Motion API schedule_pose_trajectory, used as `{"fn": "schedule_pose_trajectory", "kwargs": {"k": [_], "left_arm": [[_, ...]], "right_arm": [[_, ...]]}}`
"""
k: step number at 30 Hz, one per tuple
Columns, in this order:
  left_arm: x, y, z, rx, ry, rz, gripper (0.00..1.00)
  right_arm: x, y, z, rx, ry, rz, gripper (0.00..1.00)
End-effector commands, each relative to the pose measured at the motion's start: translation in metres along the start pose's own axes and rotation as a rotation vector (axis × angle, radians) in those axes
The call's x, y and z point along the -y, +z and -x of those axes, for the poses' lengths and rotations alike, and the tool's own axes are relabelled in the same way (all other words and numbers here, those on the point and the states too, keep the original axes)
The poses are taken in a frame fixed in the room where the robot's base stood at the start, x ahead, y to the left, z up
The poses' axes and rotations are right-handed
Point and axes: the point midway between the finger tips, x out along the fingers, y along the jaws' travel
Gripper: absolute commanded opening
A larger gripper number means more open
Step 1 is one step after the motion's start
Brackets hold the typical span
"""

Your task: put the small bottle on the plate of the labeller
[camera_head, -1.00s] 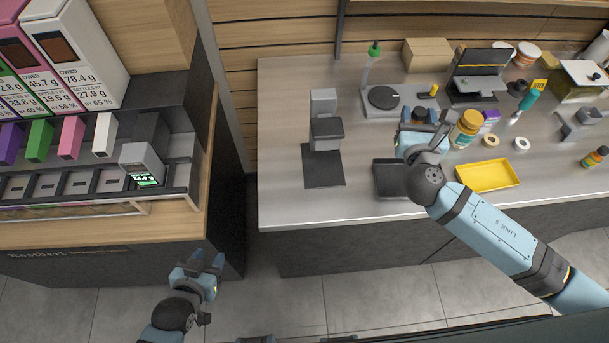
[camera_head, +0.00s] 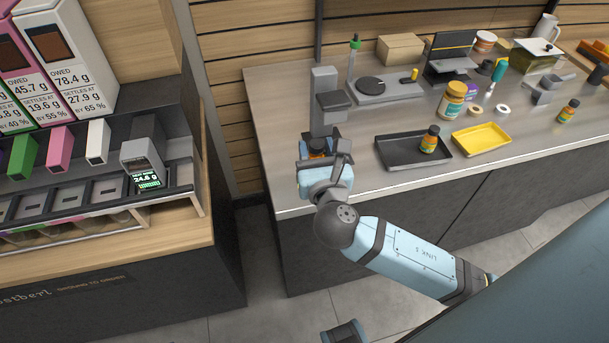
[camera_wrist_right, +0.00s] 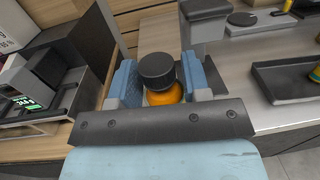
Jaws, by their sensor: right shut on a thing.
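The small bottle (camera_wrist_right: 165,88) is orange with a black cap. It stands between the fingers of my right gripper (camera_wrist_right: 160,82), which is shut on it. In the head view the right gripper (camera_head: 320,150) is at the front of the labeller (camera_head: 326,100), a grey upright stand with a jutting head. The gripper hides most of the bottle and the labeller's dark base plate there, so I cannot tell whether the bottle touches the plate. A small part of my left gripper (camera_head: 343,332) shows at the bottom edge; its fingers are not clear.
A black tray (camera_head: 388,155) with another small orange bottle (camera_head: 430,139) is right of the gripper. A yellow tray (camera_head: 482,137), a larger bottle (camera_head: 452,100) and a device with a round dark plate (camera_head: 371,85) stand beyond. The candy dispenser (camera_head: 143,155) is at left.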

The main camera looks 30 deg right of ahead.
Motion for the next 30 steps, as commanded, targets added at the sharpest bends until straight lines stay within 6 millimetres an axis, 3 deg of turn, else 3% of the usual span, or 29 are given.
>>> {"fn": "schedule_pose_trajectory", "kwargs": {"k": [1,5,11,17,20,30], "left_arm": [[0.000,0.026,-0.017,0.007,0.003,0.004,0.43],[-0.002,0.051,-0.033,0.020,0.009,0.014,0.43],[-0.010,0.064,-0.050,0.014,0.026,0.033,0.43],[-0.011,0.066,-0.054,0.009,0.029,0.042,0.43],[-0.010,0.064,-0.053,0.006,0.027,0.039,0.43],[-0.004,0.069,-0.054,0.010,0.023,0.020,0.43]], "right_arm": [[0.002,-0.026,0.003,-0.003,-0.041,-0.007,0.14],[0.010,-0.049,0.009,-0.009,-0.149,-0.004,0.14],[0.021,-0.071,0.017,-0.024,-0.272,0.002,0.14],[0.028,-0.077,0.017,-0.031,-0.323,0.007,0.14],[0.033,-0.076,0.002,-0.029,-0.327,0.009,0.14],[0.062,-0.078,-0.085,-0.029,-0.328,0.010,0.14]]}}
